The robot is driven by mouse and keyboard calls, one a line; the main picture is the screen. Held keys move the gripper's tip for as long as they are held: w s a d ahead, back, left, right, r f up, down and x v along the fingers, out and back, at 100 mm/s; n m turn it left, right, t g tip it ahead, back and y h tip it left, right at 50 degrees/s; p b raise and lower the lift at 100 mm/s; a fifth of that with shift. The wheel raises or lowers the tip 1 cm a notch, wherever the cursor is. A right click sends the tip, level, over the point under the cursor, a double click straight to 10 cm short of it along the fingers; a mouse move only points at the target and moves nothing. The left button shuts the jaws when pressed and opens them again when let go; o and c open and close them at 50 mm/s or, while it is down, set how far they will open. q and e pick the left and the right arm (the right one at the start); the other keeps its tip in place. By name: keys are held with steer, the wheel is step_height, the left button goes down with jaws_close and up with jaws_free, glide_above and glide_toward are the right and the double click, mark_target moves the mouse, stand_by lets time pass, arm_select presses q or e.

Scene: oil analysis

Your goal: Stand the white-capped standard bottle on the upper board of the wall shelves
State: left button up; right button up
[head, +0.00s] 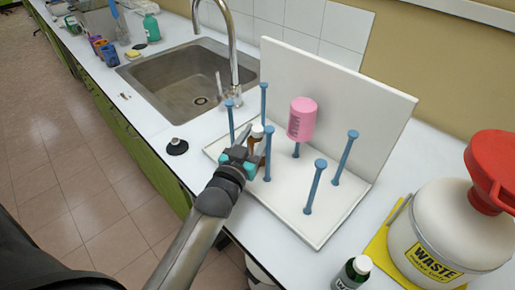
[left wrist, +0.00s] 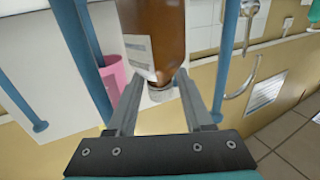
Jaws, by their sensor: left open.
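A brown bottle with a whitish cap and a pale label (head: 263,148) stands upright among the blue pegs of the white drying rack. It also shows, inverted, in the left wrist view (left wrist: 157,35). My left gripper (head: 247,148) is open at the bottle. In the left wrist view its two fingers (left wrist: 158,95) lie on either side of the bottle's cap and neck. I cannot tell if they touch. A dark bottle with a white cap (head: 353,275) stands at the front edge. I cannot tell which is the standard bottle. The wall shelves and right gripper are not in view.
The white rack (head: 318,229) holds several tall blue pegs (head: 314,187) and a pink container (head: 302,120) hung on one. A sink (head: 180,88) lies to the left, with a small black object (head: 177,147) before it. A waste container (head: 440,235) with red funnel stands right.

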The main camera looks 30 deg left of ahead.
arm_select(q)
steer(key=shift+w, duration=0.4)
jaws_close()
steer(key=shift+s+f, duration=0.1)
steer(key=shift+f, duration=0.05)
stand_by(1.0)
